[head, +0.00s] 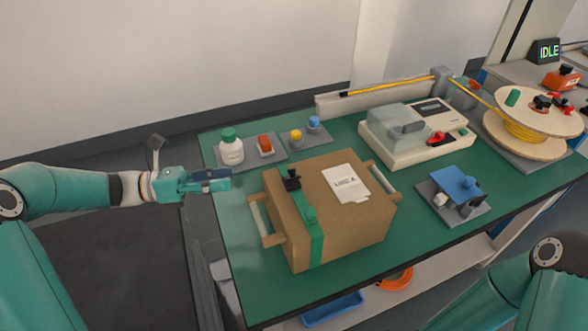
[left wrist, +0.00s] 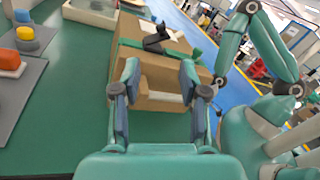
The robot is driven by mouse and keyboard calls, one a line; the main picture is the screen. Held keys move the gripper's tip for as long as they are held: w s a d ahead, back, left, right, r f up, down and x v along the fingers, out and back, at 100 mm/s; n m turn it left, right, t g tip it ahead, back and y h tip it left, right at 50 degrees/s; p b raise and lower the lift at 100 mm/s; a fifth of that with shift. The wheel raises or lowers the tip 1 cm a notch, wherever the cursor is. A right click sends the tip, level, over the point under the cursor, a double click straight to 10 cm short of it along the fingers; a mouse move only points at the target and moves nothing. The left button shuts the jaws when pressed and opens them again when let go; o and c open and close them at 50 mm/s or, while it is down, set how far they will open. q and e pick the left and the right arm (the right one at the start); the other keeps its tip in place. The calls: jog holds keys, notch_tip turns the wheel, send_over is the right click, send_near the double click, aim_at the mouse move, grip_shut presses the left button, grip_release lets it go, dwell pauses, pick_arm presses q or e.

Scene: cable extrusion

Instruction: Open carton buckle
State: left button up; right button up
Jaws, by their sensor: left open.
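A brown carton (head: 345,229) stands on the green table, with a green strap (head: 308,219) around it and a black buckle (head: 291,180) on its top near the left edge. A white label lies on the carton top. My left gripper (head: 229,179) is left of the carton, apart from it and roughly level with its top. In the left wrist view the left gripper (left wrist: 158,72) is open and empty, its fingers spread towards the carton's handle side (left wrist: 160,96). The black buckle (left wrist: 155,40) shows beyond the fingertips. My right gripper is out of the head view; only part of that arm shows.
A grey mat (head: 272,158) with a white bottle (head: 231,149) and small coloured items lies behind the carton. A white machine (head: 415,140) stands at the back right, a blue fixture (head: 456,184) at right. A cable spool (head: 530,122) is farther right. The table strip left of the carton is clear.

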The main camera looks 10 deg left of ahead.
aim_at(293, 171)
pick_arm(q)
jog(key=x, duration=1.5)
jog(key=shift+f+p, duration=0.1)
jog(key=shift+p, duration=0.3)
